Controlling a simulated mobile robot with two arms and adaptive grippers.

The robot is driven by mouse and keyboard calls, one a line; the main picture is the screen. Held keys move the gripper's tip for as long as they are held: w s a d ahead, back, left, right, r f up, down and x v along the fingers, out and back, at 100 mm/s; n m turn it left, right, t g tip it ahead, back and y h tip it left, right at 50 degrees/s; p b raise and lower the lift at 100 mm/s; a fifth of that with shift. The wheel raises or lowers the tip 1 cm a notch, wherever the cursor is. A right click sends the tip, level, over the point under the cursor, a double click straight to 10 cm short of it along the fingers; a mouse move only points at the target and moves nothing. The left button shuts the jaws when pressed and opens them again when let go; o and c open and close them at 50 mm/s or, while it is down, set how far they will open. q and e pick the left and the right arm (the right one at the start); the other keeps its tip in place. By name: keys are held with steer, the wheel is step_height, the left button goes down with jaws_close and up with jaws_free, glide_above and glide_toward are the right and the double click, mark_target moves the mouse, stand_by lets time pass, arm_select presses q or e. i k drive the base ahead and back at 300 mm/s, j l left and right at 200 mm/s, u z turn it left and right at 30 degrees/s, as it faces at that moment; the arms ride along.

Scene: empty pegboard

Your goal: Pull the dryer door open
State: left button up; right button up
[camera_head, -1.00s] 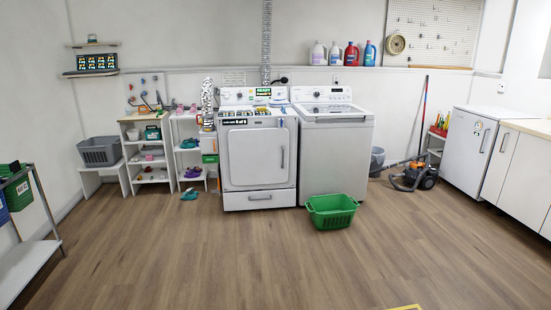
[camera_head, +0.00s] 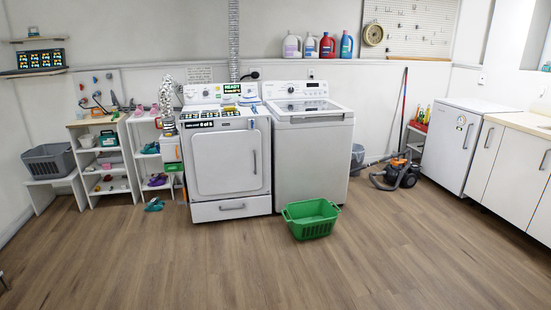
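The white dryer (camera_head: 227,165) stands against the back wall, left of the middle. Its square front door (camera_head: 222,160) is shut, with a grey vertical handle (camera_head: 255,161) on the door's right side. A drawer (camera_head: 231,208) with a horizontal handle is below the door. A lit display reading "READY" (camera_head: 232,88) is on the control panel at the back. Neither of my grippers is in view.
A top-loading washer (camera_head: 312,155) stands right of the dryer. A green basket (camera_head: 311,219) sits on the floor in front of the washer. Shelves (camera_head: 103,165) and teal shoes (camera_head: 154,204) are left of the dryer. A vacuum cleaner (camera_head: 397,174) is at right. The wooden floor (camera_head: 190,265) before the dryer is clear.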

mark_target(229, 161)
steer(key=i, duration=2.1)
